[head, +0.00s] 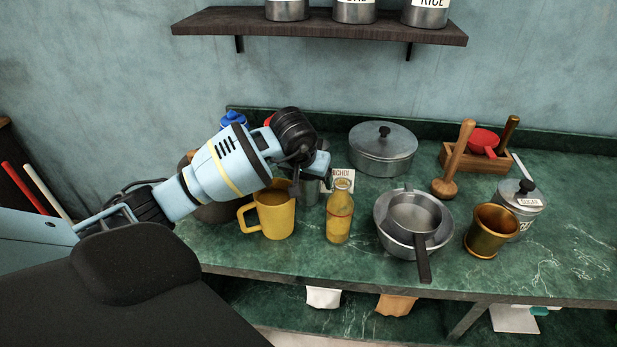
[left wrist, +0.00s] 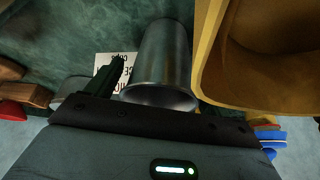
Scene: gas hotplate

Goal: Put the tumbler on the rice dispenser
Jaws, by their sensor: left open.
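The tumbler is a plain steel cup (head: 309,190), partly hidden behind my left gripper in the head view. In the left wrist view the tumbler (left wrist: 168,58) shows large, close in front of the palm, with its rim toward the camera. My left gripper (head: 316,172) is open at the tumbler; one dark finger shows on its left side in the wrist view, and the other finger is mostly hidden. I cannot tell whether the fingers touch it. The rice dispenser (head: 425,13) is a metal canister labelled RICE on the wall shelf, cut off by the top edge.
A yellow mug (head: 274,212) stands close beside the tumbler, and it also shows in the left wrist view (left wrist: 215,50). A yellow bottle (head: 340,214), a lidded pot (head: 383,150) and stacked pans (head: 385,225) stand nearby. Other canisters (head: 353,11) share the shelf (head: 320,27).

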